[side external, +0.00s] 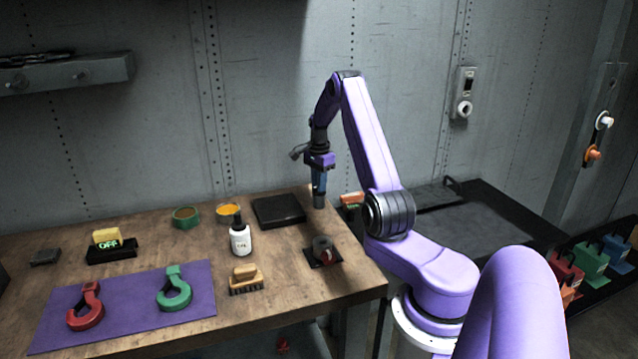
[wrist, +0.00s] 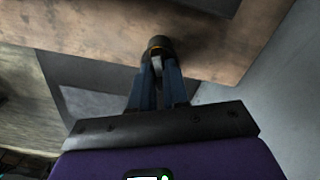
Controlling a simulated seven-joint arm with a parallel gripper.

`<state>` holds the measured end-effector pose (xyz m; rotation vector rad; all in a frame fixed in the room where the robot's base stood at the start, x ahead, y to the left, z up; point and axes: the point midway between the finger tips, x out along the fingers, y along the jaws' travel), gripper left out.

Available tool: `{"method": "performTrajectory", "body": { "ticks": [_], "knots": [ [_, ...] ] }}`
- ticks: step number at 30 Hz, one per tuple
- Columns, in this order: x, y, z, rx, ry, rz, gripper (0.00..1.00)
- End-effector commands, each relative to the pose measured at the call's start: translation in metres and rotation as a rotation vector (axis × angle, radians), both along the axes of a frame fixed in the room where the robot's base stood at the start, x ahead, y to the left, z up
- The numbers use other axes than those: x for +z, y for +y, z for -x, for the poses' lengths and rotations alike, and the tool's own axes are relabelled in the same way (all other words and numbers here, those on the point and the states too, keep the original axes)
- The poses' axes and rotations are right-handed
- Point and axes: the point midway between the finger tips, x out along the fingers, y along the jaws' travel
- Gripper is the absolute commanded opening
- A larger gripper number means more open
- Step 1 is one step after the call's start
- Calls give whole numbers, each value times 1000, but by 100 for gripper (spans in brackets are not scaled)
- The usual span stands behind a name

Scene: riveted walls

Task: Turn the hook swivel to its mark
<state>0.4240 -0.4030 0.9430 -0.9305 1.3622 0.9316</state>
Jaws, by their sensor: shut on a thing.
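A red hook (side external: 87,310) and a green hook (side external: 174,288) lie apart on a purple mat (side external: 128,312). A small black base (side external: 312,262) with a grey round part (side external: 322,243) and a red bit stands near the table's right edge; I cannot tell whether it is the swivel, and no mark is clear. My gripper (side external: 319,190) points down above the back right of the table, away from the hooks. It is shut on a dark grey cylinder (side external: 319,201), which also shows between the fingertips (wrist: 157,65) in the wrist view as a dark cylinder (wrist: 158,45) with an orange-brown band.
A black tray (side external: 279,211), an oil bottle (side external: 241,240), a brush (side external: 246,280), a green tin (side external: 186,217), an orange-topped tin (side external: 228,212) and a yellow block (side external: 106,236) on a black stand share the wooden table (side external: 160,255). Bare wood lies between them.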

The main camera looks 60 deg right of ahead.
Motion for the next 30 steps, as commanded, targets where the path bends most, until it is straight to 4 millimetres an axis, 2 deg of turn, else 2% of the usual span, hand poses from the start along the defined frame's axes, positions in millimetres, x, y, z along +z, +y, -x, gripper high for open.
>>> {"method": "performTrajectory", "body": {
  "ticks": [6, 15, 30],
  "knots": [
    [1, -1, -1, -167, -2, 3, 0],
    [2, -1, -1, -314, -2, 3, 0],
    [2, -1, 0, -362, -2, 3, 0]
  ]
}}
